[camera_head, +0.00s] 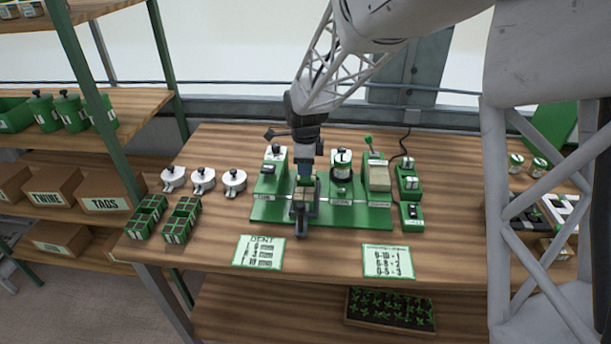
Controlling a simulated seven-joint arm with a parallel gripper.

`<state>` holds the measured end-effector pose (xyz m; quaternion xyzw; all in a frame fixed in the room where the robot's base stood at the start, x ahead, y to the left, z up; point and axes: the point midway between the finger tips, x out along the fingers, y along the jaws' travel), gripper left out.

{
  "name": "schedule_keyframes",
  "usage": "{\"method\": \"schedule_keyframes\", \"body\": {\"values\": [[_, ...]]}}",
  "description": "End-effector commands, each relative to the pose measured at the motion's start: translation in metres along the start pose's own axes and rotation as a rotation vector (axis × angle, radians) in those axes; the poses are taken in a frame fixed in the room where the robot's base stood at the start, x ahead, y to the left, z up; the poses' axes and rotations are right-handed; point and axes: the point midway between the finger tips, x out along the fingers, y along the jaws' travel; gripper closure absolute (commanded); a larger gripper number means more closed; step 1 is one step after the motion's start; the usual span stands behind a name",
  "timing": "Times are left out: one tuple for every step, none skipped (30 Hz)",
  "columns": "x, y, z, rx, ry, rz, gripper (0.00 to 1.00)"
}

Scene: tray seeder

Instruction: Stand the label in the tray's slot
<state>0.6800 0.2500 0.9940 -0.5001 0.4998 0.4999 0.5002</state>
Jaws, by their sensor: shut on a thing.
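My gripper (305,181) points down over the left-middle part of the green seeder base (265,213). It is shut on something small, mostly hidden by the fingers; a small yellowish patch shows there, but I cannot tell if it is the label. A dark grey piece (301,227) stands right below the gripper, at the front edge of the base. Two green trays with several cells, a left one (147,215) and a right one (182,219), sit at the table's left. No label slot can be made out at this size.
Green stations, one with a lever (369,143), stand along the base's back. Three white lidded pots (203,180) stand left of it, and a switch box (411,216) right. Two printed cards, left (259,252) and right (388,262), lie in front.

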Motion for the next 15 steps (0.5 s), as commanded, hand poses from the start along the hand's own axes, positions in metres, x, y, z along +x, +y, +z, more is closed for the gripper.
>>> {"method": "schedule_keyframes", "body": {"values": [[0.003,0.000,0.000,0.000,0.001,0.001,1.00],[0.006,0.000,0.000,0.000,0.001,0.002,1.00],[0.009,0.000,0.000,0.000,0.001,0.002,1.00],[0.012,0.000,0.000,0.000,0.001,0.003,1.00],[0.016,0.000,0.000,0.000,0.001,0.003,1.00],[0.020,0.000,0.000,0.000,0.001,0.002,1.00],[0.023,0.000,0.000,0.000,0.001,0.002,1.00],[0.026,0.000,0.000,0.000,0.001,0.002,1.00],[0.029,0.000,0.000,0.000,0.001,0.002,1.00],[0.031,0.000,0.000,0.000,0.001,0.002,1.00],[0.032,0.000,0.000,0.000,0.001,0.001,1.00],[0.033,0.000,0.000,0.000,0.000,0.001,1.00],[0.034,0.000,0.000,0.000,0.000,0.001,1.00],[0.034,0.000,0.000,0.000,0.000,0.000,1.00],[0.034,0.000,0.000,0.000,0.000,0.000,1.00]]}}
